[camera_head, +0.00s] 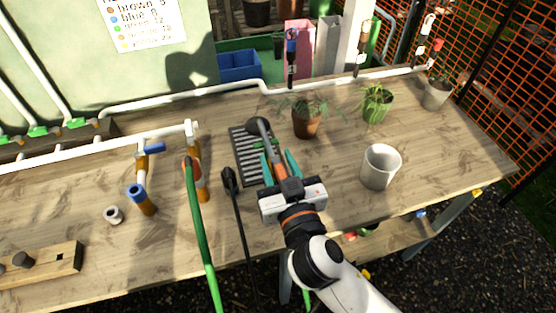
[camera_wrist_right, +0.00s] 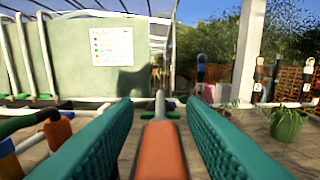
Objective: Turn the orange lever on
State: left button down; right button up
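My right gripper (camera_head: 278,160) has teal fingers spread apart, over the dark slotted grate on the bench. In the right wrist view, an orange handle-like part (camera_wrist_right: 162,150) lies between the fingers, with gaps on both sides. A grey shaft with a dark rounded end (camera_head: 256,126) extends beyond it in the head view. I cannot tell for sure that this orange part is the lever. To the left, a white pipe fitting (camera_head: 192,130) stands with an orange body (camera_head: 201,188) below it, partly behind the green hose. My left gripper is not in view.
The green hose (camera_head: 202,240) and a dark nozzle (camera_head: 229,178) with its cord lie left of my right gripper. A blue-handled valve (camera_head: 154,148) is further left. A white-grey pot (camera_head: 380,167) and potted plants (camera_head: 306,122) stand right.

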grip_shut()
jog(key=shift+d+n+y+p, duration=0.1)
jog(key=shift+n+y+p, duration=0.2)
jog(key=shift+y, duration=0.1)
jog(key=shift+w+d+r+n+g+y+p, duration=0.1)
jog(key=shift+w+n+g+y+p, duration=0.05)
jog(key=shift+n+g+y+p, duration=0.5)
jog(key=n+g+y+p, duration=0.1)
jog(key=y, duration=0.1)
jog(key=n+g+y+p, duration=0.3)
jog(key=n+g+y, duration=0.1)
jog(key=shift+w+d+r+y+p, duration=0.15)
jog(key=shift+w+d+y+p, duration=0.1)
jog(key=shift+w+d+p, duration=0.15)
jog(key=shift+w+f+n+g+y+b, duration=0.15)
jog(key=shift+n+g+y+b, duration=0.35)
jog(key=shift+n+g, duration=1.85)
jog(key=shift+w+f+n+g+y+b, duration=0.1)
jog(key=shift+w+n+g+y+b, duration=0.35)
jog(key=shift+n+g, duration=1.85)
jog(key=shift+f+n+g+y+b, duration=0.1)
jog(key=shift+n+g+y+b, duration=0.5)
jog(key=shift+g, duration=3.1)
jog(key=shift+n+h, duration=0.25)
jog(key=shift+n, duration=0.25)
